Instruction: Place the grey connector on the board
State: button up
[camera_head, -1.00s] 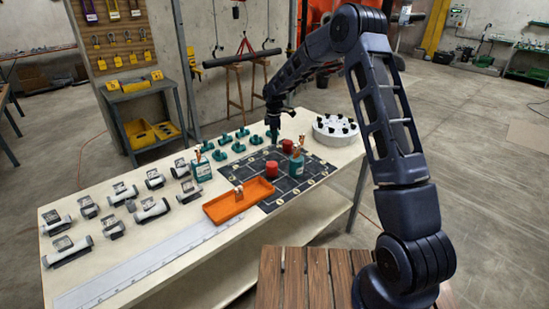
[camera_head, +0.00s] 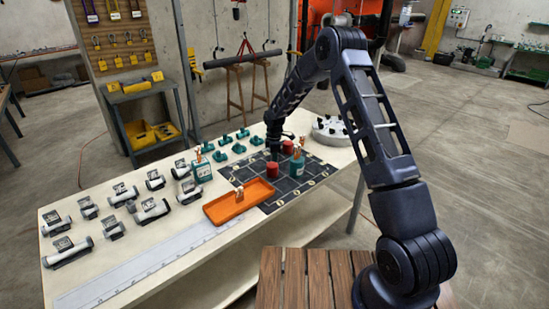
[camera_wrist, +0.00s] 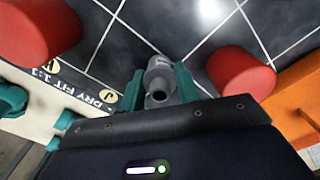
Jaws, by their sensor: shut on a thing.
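My gripper (camera_head: 274,153) is over the far part of the dark gridded board (camera_head: 291,188). In the wrist view, its two teal fingers are shut on the grey connector (camera_wrist: 158,70), a short piece with an open round end facing the camera. The board lies beneath it; whether the connector touches the board I cannot tell. In the head view, the connector is too small and covered to make out. One red cylinder (camera_head: 272,169) stands just in front of the gripper and another red cylinder (camera_head: 288,147) is to its right; both also flank the gripper in the wrist view.
An orange tray (camera_head: 219,214) lies at the board's near left edge. Several teal fittings (camera_head: 226,140), grey-white pipe pieces (camera_head: 150,211) and a white round holder (camera_head: 325,137) are around.

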jog(key=shift+f, duration=0.1)
jog(key=o, duration=1)
jog(key=shift+c, duration=0.2)
